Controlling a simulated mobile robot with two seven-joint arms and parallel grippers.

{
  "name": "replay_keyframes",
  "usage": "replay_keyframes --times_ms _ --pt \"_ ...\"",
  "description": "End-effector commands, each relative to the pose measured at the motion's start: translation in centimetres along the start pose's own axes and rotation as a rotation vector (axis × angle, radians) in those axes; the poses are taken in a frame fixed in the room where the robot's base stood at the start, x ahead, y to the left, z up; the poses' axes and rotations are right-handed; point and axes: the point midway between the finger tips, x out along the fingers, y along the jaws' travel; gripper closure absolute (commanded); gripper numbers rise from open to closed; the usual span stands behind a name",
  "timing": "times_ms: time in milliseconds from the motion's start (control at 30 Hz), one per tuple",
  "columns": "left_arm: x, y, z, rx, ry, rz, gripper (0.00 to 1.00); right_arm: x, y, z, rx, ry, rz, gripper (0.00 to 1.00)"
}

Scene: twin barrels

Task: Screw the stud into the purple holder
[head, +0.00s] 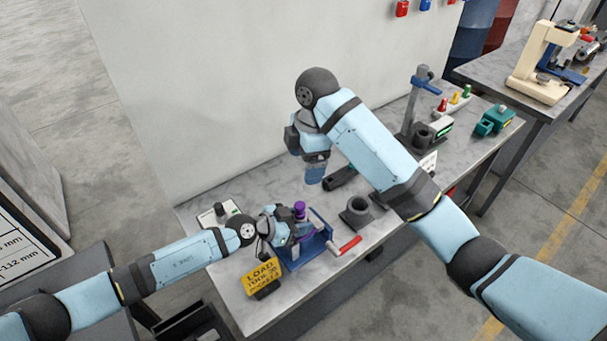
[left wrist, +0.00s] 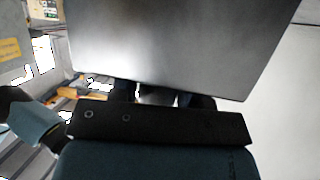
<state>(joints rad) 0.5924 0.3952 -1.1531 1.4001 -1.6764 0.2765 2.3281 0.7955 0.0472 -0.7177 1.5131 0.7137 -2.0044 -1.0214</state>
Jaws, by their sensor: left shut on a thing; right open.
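The purple holder (head: 300,208) stands upright at the blue vise (head: 321,228) on the marble-topped bench, in the head view. My left gripper (head: 290,232) is shut on the purple holder, from its left side; the fingers and contact are small and partly hidden. My right gripper (head: 315,176) is open, points down and hangs above the bench, behind and a little right of the holder. I cannot make out the stud. The left wrist view shows a large grey surface close up and no clear view of the holder.
The vise's red handle (head: 350,244) sticks out at right. A yellow sign (head: 262,275) stands front left. A grey round fixture (head: 357,212) sits right of the vise. A dark post stand (head: 420,110) and teal blocks (head: 494,120) are further right. The wall (head: 210,90) borders the bench.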

Motion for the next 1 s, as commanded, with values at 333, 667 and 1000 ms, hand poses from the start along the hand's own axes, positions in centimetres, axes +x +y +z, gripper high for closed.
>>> replay_keyframes --times_ms 333,667,1000 --pt "0.0 0.1 0.1 0.001 -0.002 0.002 1.0 -0.9 0.0 0.0 0.001 0.0 -0.001 0.15" --pt "0.0 0.0 0.1 0.001 -0.001 0.001 0.28 -0.8 0.0 0.0 0.0 0.0 -0.001 0.15" --pt "-1.9 -0.1 -0.1 0.0 -0.001 -0.001 0.28 -1.5 0.0 -0.1 0.0 0.0 -0.001 0.15"
